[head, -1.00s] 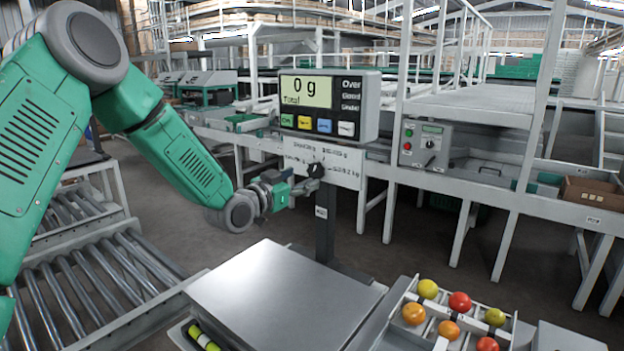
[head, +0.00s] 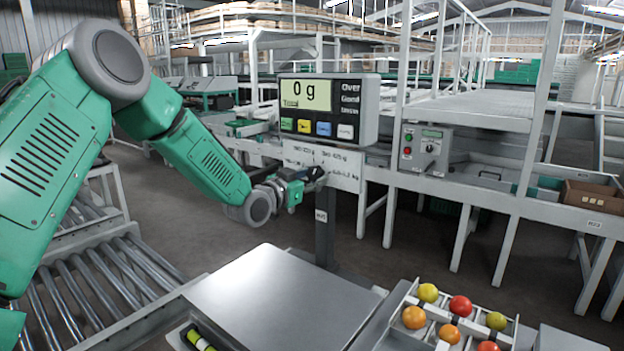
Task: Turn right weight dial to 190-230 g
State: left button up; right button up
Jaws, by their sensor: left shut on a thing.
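The scale's display head (head: 328,108) stands on a post behind the steel weighing plate (head: 282,296) and reads 0 g. Below it is a white label plate (head: 345,170) with small print that I cannot read reliably. A dark weight dial (head: 319,173) sits at the middle of this label plate. My left gripper (head: 309,179) reaches in from the left and is shut on the dial, covering much of it. The dial's pointer and exact setting cannot be made out. My right gripper is not in view.
A divided tray (head: 404,322) of red, orange and yellow tomatoes stands at the front right. A grey control box (head: 425,150) with a knob and buttons is on the bench behind. Roller conveyors (head: 95,280) lie at the left. The weighing plate is empty.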

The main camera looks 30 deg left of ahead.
pick_arm(q)
jog(key=n+p, duration=0.1)
jog(key=n, duration=0.3)
jog(key=shift+p, duration=0.3)
jog(key=n, duration=0.6)
jog(key=n+b, duration=0.1)
jog(key=n, duration=0.3)
jog(key=shift+n, duration=0.3)
jog(key=n+b, duration=0.3)
jog(key=n, duration=0.2)
jog(key=shift+r, duration=0.1)
jog(key=shift+n, duration=0.3)
